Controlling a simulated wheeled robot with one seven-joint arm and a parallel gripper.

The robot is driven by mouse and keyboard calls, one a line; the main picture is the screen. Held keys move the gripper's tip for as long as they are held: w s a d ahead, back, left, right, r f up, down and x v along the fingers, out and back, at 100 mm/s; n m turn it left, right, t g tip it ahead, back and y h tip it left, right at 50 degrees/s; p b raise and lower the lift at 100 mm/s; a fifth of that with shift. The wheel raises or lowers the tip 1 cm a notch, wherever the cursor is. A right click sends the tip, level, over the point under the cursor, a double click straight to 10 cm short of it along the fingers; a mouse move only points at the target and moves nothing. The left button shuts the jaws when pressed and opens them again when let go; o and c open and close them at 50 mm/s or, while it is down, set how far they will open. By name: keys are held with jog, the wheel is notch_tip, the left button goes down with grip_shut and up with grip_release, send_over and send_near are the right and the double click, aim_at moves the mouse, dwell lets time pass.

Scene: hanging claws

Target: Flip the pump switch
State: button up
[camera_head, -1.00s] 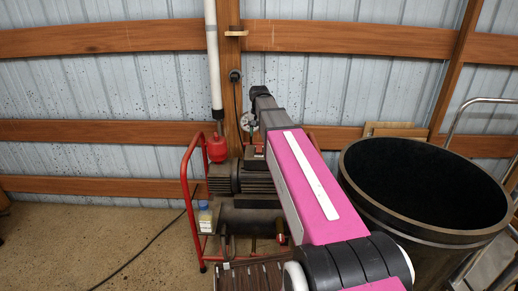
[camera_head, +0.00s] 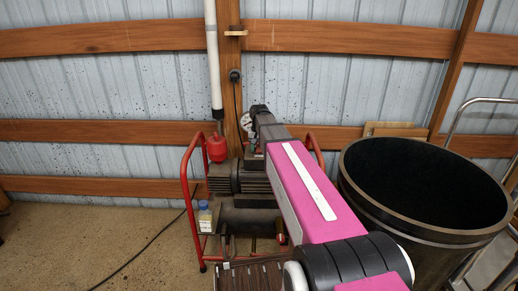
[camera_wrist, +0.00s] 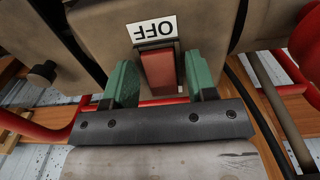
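The pump switch is a red rocker (camera_wrist: 158,72) in a dark frame on the pump's beige housing (camera_wrist: 215,25). A white label reading OFF (camera_wrist: 152,29) sits upside down above it in the wrist view. My gripper (camera_wrist: 160,62) has its two green fingers on either side of the rocker, with narrow gaps showing, so it looks open around it. Contact at the fingertips is hard to tell. In the head view the pump (camera_head: 222,178) stands in a red cart, and my pink arm reaches over it. My arm hides the switch there.
The red tubular cart frame (camera_head: 185,180) surrounds the pump. A large black drum (camera_head: 350,190) stands close on the right. A white vertical pipe (camera_head: 213,60) and a gauge (camera_head: 246,123) rise behind. A bottle (camera_head: 205,216) sits on the cart's left. Floor at left is clear, except a cable.

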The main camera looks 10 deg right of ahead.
jog(key=c, duration=0.7)
jog(key=shift+o, duration=0.2)
jog(key=shift+w+g, duration=0.2)
jog(key=shift+g, duration=0.2)
jog(key=shift+s, duration=0.1)
jog(key=o, duration=0.9)
jog(key=r, duration=0.7)
jog(key=w+r, duration=0.1)
jog(key=r, duration=0.2)
jog(key=shift+d+r, duration=0.15)
jog(key=shift+r, duration=0.25)
